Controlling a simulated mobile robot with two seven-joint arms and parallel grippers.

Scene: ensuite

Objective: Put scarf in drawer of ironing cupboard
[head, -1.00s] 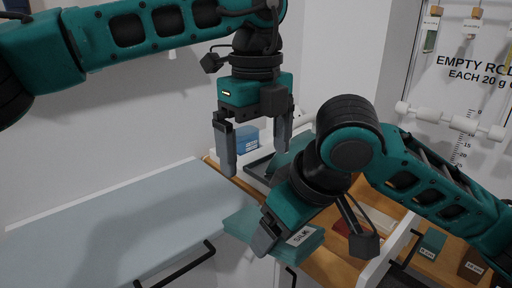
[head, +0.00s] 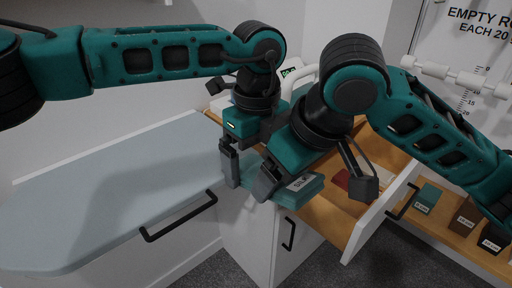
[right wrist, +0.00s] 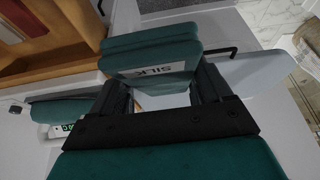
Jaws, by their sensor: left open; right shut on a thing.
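The scarf (head: 312,190) is a folded teal bundle with a white "SILK" label. My right gripper (head: 272,182) is shut on it. The right wrist view shows the scarf (right wrist: 150,42) between the two fingers, label facing the camera. My left gripper (head: 248,165) is open, pointing down at the scarf's left end; its far finger is partly hidden by my right gripper, and I cannot tell whether it touches the scarf. The open drawer (head: 325,220) has a wooden inside and a white front, and lies beside and below the scarf. It holds a red item (head: 341,180).
A pale blue-grey ironing surface (head: 110,195) fills the left, with a dark handle (head: 180,217) below its edge. My arms hide the area behind the drawer.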

